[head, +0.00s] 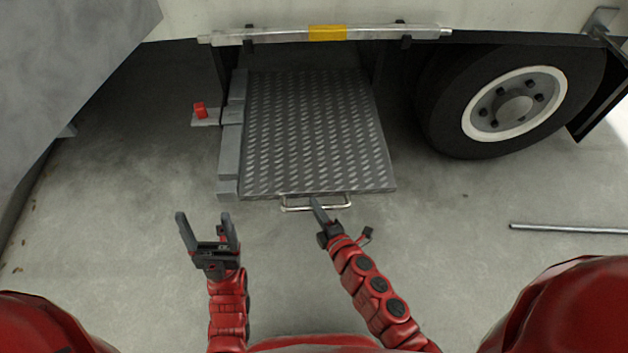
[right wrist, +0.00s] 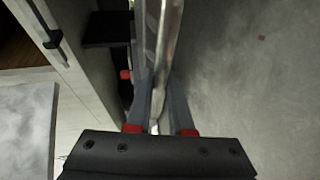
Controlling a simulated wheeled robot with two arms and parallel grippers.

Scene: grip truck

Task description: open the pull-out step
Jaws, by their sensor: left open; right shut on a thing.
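The pull-out step (head: 315,130) is a grey diamond-plate panel that extends from under the truck body in the head view. A thin metal handle (head: 340,206) sticks out from its front edge. My right gripper (head: 317,205) is at this handle and shut on it. In the right wrist view the fingers (right wrist: 160,110) close around the bright handle bar (right wrist: 155,126), with the step's edge (right wrist: 166,40) beyond. My left gripper (head: 207,228) is open and empty, to the left of the handle and nearer to me.
A red catch or knob (head: 200,110) sits on a small bracket left of the step. A truck wheel (head: 513,104) stands to the right. A metal rod (head: 570,229) lies on the floor at right. A rail with a yellow patch (head: 327,33) runs above the step.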

